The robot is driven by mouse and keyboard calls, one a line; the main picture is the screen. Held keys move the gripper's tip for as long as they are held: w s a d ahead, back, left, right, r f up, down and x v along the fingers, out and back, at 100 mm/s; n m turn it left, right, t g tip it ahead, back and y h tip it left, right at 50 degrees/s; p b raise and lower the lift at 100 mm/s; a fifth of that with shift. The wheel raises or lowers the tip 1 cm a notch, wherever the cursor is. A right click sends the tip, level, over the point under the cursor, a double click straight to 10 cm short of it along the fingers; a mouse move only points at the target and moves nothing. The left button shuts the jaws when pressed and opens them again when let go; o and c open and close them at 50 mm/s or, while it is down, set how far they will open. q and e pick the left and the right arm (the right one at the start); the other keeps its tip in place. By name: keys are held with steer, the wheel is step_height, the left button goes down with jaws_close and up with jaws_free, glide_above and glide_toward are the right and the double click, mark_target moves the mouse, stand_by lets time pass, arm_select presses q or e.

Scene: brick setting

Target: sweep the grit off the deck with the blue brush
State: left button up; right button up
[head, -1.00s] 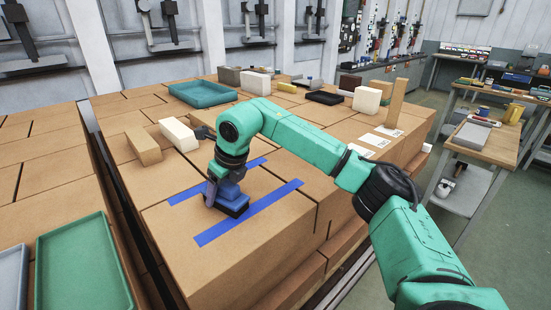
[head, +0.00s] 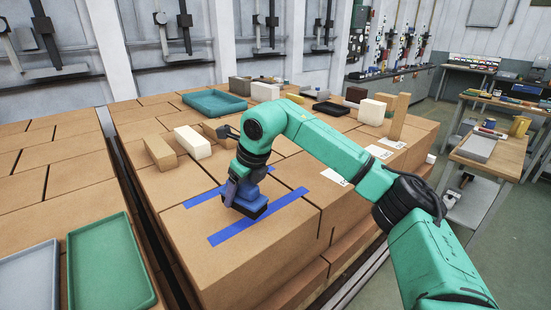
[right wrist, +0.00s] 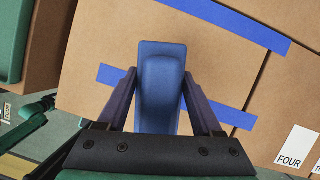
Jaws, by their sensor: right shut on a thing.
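The blue brush (head: 249,200) is a blue block with a dark underside. My right gripper (head: 240,192) is shut on it from above. In the right wrist view the brush (right wrist: 161,85) sits between both fingers of the gripper (right wrist: 161,98). The deck (head: 265,262) is the tan block top, with two blue tape strips (head: 235,233) across it. The brush is between the strips, low over or on the deck; contact is unclear. I cannot make out any grit. My left gripper is not in view.
A tan block (head: 160,152) and a white block (head: 193,142) stand behind the brush. A teal tray (head: 214,103), a black tray (head: 331,108) and an upright wooden post (head: 399,117) are farther back. A green tray (head: 108,262) lies at left, across a dark gap.

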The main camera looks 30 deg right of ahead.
steer(key=r+p, duration=0.1)
steer(key=r, duration=0.2)
steer(key=shift+s+p, duration=0.2)
steer(key=shift+p, duration=0.15)
steer(key=shift+w+r, duration=0.15)
steer(key=shift+r, duration=0.15)
